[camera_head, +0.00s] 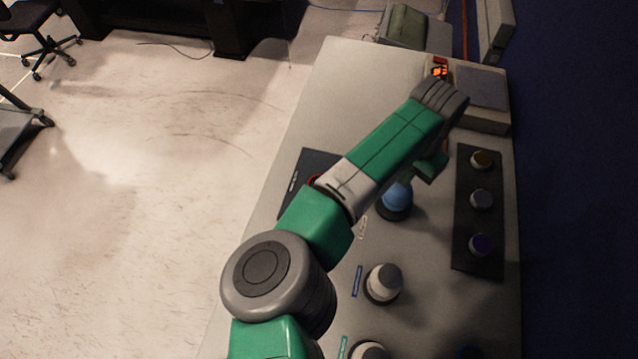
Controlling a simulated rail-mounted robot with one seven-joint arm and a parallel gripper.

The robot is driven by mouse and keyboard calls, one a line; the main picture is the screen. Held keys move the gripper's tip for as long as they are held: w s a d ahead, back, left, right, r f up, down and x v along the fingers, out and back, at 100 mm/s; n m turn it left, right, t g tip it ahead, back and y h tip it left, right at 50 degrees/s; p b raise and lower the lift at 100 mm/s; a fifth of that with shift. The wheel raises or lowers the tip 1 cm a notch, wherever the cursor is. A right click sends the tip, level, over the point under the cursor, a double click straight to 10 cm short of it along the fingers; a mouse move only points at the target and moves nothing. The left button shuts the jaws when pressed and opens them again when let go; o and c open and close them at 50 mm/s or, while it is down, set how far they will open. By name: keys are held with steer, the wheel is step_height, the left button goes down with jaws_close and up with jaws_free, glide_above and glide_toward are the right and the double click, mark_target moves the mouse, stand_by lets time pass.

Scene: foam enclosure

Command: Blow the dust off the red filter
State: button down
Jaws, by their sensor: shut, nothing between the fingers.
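A dark flat plate (306,170) lies on the grey bench, left of my forearm. A small red curved edge (313,181) shows on it, possibly the red filter; my arm hides the rest. A blue rounded bulb on a dark base (396,200) stands upright just right of my forearm. A grey-white bulb (384,281) stands nearer, and another pale one (370,351) is cut by the bottom edge. My gripper (430,168) is past the bent wrist, above and right of the blue bulb. It is shut and empty; its fingers are mostly hidden.
A dark strip (466,220) with three round coloured caps lies along the bench's right side. A grey box (481,88) and a small lit red-orange display (440,71) stand at the far end. Small labels lie beside the bulbs. Open floor is to the left.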

steer(key=shift+f+b, duration=0.3)
steer(key=shift+f, duration=1.1)
steer(key=shift+r, duration=0.1)
steer(key=shift+r+p, duration=1.5)
steer(key=shift+p, duration=0.45)
steer(key=shift+r, duration=0.1)
step_height(320, 180, up, 6)
steer(key=p, duration=0.6)
